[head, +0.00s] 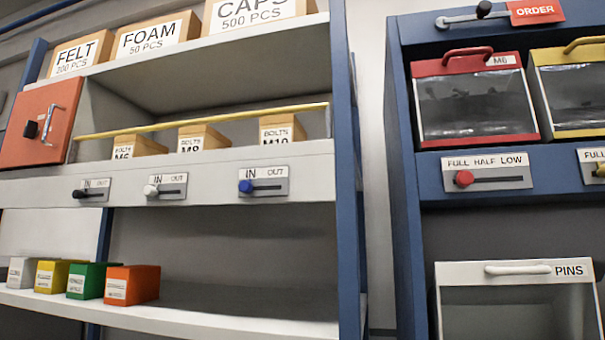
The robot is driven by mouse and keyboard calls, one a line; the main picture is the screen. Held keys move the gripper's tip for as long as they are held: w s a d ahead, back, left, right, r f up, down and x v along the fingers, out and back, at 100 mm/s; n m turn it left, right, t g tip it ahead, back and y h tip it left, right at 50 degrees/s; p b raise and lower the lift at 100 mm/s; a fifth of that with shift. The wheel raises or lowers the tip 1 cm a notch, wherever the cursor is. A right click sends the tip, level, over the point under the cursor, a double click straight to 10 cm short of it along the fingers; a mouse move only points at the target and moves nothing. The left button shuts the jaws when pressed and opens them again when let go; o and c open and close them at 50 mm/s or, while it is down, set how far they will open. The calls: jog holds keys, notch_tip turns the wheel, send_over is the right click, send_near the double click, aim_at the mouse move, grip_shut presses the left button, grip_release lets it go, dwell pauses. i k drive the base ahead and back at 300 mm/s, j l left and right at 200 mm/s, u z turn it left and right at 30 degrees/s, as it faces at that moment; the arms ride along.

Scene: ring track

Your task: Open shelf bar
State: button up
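The shelf bar (225,118) is a thin yellow rod on the middle shelf of the left rack. It runs across the front of the bolt boxes, roughly parallel to the shelf edge, with its right end near the blue post. Behind it stand three cardboard boxes labelled BOLTS: M6 (138,146), M8 (203,138) and M10 (283,133). An orange panel (39,124) with a metal handle and a black knob sits by the bar's left end. My gripper is not in view.
Below the bar are IN/OUT sliders with black (79,194), white (150,190) and blue (246,186) knobs, all at the left. Small coloured boxes (131,285) stand on the lower shelf. A blue cabinet (403,180) with bins stands at right, across a narrow gap.

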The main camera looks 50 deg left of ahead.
aim_at(323, 106)
jog(key=u, duration=2.3)
jog(key=j, duration=0.1)
